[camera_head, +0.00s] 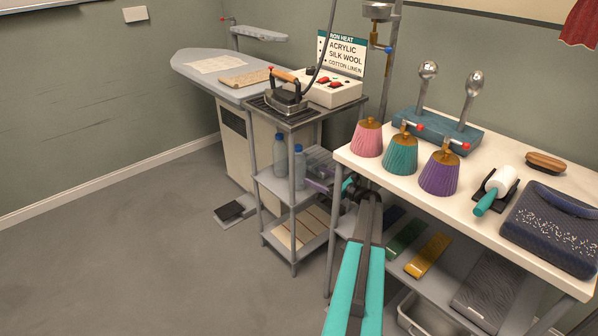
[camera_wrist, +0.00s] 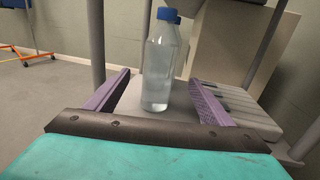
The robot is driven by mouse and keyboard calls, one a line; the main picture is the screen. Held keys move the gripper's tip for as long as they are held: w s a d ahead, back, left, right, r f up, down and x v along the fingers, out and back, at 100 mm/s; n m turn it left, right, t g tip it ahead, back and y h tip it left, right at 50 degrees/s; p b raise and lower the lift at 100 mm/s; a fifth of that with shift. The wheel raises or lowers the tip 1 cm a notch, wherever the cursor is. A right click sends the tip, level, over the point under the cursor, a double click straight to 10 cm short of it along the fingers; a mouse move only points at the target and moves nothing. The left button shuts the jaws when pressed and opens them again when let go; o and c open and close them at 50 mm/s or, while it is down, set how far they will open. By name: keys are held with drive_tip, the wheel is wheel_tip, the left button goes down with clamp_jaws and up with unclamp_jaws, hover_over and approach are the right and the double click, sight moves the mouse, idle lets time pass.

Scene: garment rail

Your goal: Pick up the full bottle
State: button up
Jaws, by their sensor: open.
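Two clear bottles with blue caps stand upright on the middle shelf of the metal trolley: a left bottle (camera_head: 280,156) and a right bottle (camera_head: 299,168). In the wrist view a near bottle (camera_wrist: 161,70) stands upright, with clear contents up to about its shoulder. My gripper (camera_head: 316,180) is at the right side of the shelf. In the wrist view its purple fingers (camera_wrist: 160,80) are open, one on each side of the near bottle, with gaps.
The trolley's upright posts and its top with the iron (camera_head: 286,98) frame the shelf closely. A slatted rack (camera_wrist: 245,112) lies right of the bottles. The white table (camera_head: 440,205) stands to the right; the floor at left is clear.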

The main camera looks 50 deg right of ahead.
sight(305, 170)
drive_tip(key=shift+w+a, duration=0.15)
drive_tip(key=shift+w, duration=1.05)
drive_tip(key=shift+w, duration=0.1)
drive_tip(key=shift+w+a+f, duration=0.1)
drive_tip(key=shift+w+a, duration=0.1)
drive_tip(key=shift+w, duration=1.05)
drive_tip(key=shift+w+a, duration=0.15)
drive_tip(key=shift+w, duration=1.05)
drive_tip(key=c, duration=1.7)
drive_tip(key=shift+r, duration=0.25)
drive_tip(key=shift+r, duration=4.85)
